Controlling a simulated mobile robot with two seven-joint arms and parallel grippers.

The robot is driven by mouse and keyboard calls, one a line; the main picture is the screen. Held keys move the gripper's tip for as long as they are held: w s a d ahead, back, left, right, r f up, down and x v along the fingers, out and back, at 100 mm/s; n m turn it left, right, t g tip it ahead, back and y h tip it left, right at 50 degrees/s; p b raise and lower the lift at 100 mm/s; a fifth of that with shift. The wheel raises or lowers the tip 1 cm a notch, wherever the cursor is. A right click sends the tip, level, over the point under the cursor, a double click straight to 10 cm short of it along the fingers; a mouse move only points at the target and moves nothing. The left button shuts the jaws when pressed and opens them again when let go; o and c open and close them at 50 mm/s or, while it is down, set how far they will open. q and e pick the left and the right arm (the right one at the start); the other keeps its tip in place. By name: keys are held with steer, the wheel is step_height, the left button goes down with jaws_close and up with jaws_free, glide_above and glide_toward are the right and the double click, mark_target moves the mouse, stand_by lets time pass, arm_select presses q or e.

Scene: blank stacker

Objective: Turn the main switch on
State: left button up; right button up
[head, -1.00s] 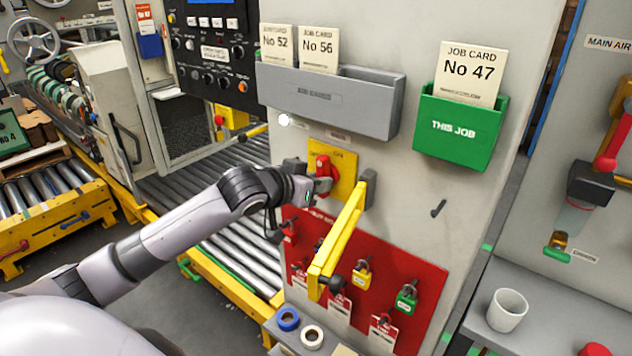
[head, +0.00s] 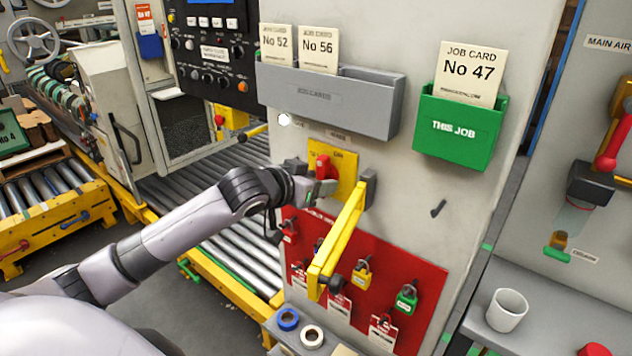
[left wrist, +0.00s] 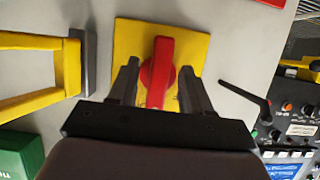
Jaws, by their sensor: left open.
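The main switch is a red rotary handle (head: 323,167) on a yellow plate (head: 346,168) fixed to the grey panel. In the left wrist view the red handle (left wrist: 157,72) stands on its yellow plate (left wrist: 190,35). My left gripper (head: 318,186) is at the switch in the head view. In the left wrist view its open fingers (left wrist: 160,80) lie on either side of the red handle, with a gap showing on each side. The handle's lower end is partly hidden by the gripper body. My right gripper is not in view.
A yellow hinged bar (head: 342,236) sticks out from the panel just right of the switch. Below is a red board (head: 403,270) with padlocks and tags. Above are a grey card holder (head: 330,98) and a green holder (head: 455,130). A black hook (head: 438,208) projects at right.

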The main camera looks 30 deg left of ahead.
arm_select(q)
steer(key=b+v, duration=0.1)
steer(key=v, duration=0.6)
steer(key=shift+s, duration=0.1)
stand_by(0.5)
steer(key=s+d+f+g, duration=0.1)
steer(key=s+d+f, duration=0.2)
steer(key=f, duration=0.5)
steer(key=s+d+f+m+h, duration=0.1)
steer(key=s+d+f, duration=0.25)
steer(key=f, duration=0.45)
steer(key=s+d+f+g, duration=0.15)
steer(key=s+f, duration=0.25)
steer(key=f, duration=0.5)
steer(key=s+d+f, duration=0.6)
steer(key=s+f, duration=0.1)
steer(key=s, duration=0.2)
steer(key=shift+f, duration=0.15)
steer(key=shift+s+g, duration=0.15)
steer(key=shift+g, duration=0.1)
steer(key=shift+c, duration=0.6)
